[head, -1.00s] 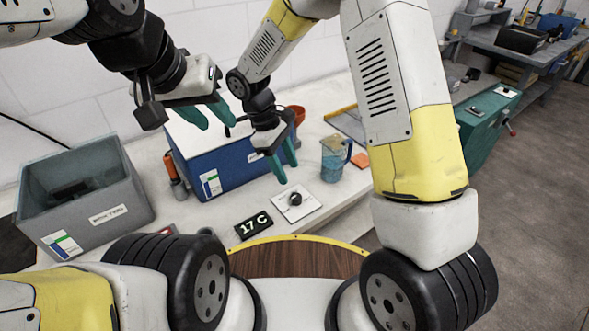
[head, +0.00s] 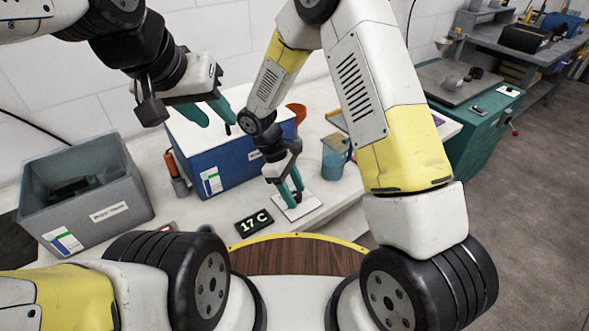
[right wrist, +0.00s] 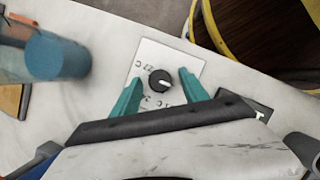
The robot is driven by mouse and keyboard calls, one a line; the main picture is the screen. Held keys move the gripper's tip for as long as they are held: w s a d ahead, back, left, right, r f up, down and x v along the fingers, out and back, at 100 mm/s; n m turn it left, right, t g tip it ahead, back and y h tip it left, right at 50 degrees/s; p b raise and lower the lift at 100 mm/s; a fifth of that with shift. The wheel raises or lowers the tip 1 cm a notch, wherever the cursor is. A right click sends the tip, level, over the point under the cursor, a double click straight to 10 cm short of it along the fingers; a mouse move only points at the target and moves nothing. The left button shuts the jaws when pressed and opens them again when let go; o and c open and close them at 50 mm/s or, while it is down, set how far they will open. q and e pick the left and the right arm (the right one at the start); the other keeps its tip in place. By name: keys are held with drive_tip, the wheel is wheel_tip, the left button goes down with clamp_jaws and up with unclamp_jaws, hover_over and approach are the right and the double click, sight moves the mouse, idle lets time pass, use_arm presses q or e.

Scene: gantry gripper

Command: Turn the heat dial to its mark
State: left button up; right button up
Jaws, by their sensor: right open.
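The heat dial (right wrist: 159,81) is a round black knob with a white pointer line on a white plate (right wrist: 182,60). Printed temperature marks surround it, partly hidden. In the head view the plate (head: 309,206) lies on the bench and the knob is mostly hidden by my right gripper. My right gripper (head: 291,200) is open, with its teal fingers (right wrist: 158,88) on either side of the dial, apart from it in the wrist view. A black sign (head: 254,222) reads "17 C". My left gripper (head: 217,117) is open and empty above the blue box.
A blue box (head: 232,166) with a white lid stands behind the dial. A grey bin (head: 130,203) is at the left.

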drive_tip(key=shift+c, duration=0.4)
clamp_jaws()
drive_tip(key=m, duration=0.2)
drive_tip(key=m+g+y, duration=0.1)
drive_tip(key=m, duration=0.2)
drive_tip(key=shift+w+m+g, duration=0.25)
drive_tip(key=shift+m+g, duration=0.05)
drive_tip(key=m+y, duration=0.1)
drive_tip(key=m, duration=0.2)
drive_tip(key=m+g+y, duration=0.1)
drive_tip(key=m, duration=0.2)
drive_tip(key=shift+d+y, duration=0.2)
drive_tip(key=shift+y, duration=0.1)
drive_tip(key=shift+w, duration=0.1)
drive_tip(key=shift+o, duration=0.4)
unclamp_jaws()
